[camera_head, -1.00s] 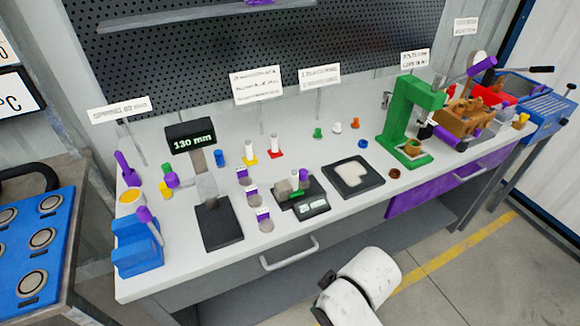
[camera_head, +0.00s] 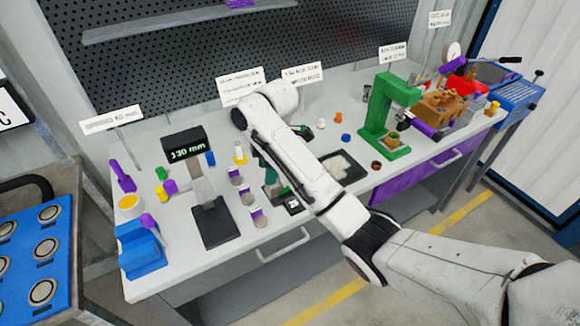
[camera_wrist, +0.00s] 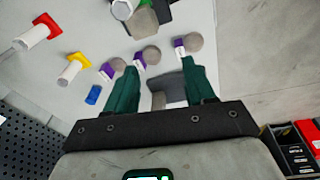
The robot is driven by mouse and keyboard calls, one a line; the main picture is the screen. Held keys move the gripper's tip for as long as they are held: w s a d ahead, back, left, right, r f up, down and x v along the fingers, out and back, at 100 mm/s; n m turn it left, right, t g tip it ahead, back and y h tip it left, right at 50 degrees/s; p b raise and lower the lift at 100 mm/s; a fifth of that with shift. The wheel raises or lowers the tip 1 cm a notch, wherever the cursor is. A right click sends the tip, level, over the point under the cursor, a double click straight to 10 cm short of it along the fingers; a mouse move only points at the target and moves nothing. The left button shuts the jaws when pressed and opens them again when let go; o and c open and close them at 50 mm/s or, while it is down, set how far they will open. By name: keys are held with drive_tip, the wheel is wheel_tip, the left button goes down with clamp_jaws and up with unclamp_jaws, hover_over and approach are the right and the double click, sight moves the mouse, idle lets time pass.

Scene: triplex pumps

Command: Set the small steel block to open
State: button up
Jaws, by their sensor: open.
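The gauge (camera_head: 188,147) at the left of the bench reads 130 mm. A light grey steel part (camera_head: 203,191) stands above its dark base (camera_head: 212,229). My arm hides part of the scale in the head view.
Discs with purple tags (camera_head: 247,197) stand between gauge and scale. A blue holder (camera_head: 140,252) is at the left front. Red (camera_wrist: 42,28) and yellow (camera_wrist: 73,68) pieces stand towards the pegboard. A green press (camera_head: 388,118) stands right of my arm.

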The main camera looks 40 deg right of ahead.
drive_tip(key=d+r+n+g, duration=0.15)
drive_tip(key=d+r, duration=0.25)
drive_tip(key=d, duration=0.5)
drive_tip(key=shift+n+h, duration=0.25)
drive_tip(key=shift+h, duration=0.15)
wheel_tip(320, 180, down, 11)
drive_tip(key=shift+w+a+r+b, duration=0.1)
drive_tip(key=shift+w+r+b, duration=0.1)
drive_tip(key=shift+b, duration=1)
drive_tip(key=shift+c, duration=0.4)
clamp_jaws()
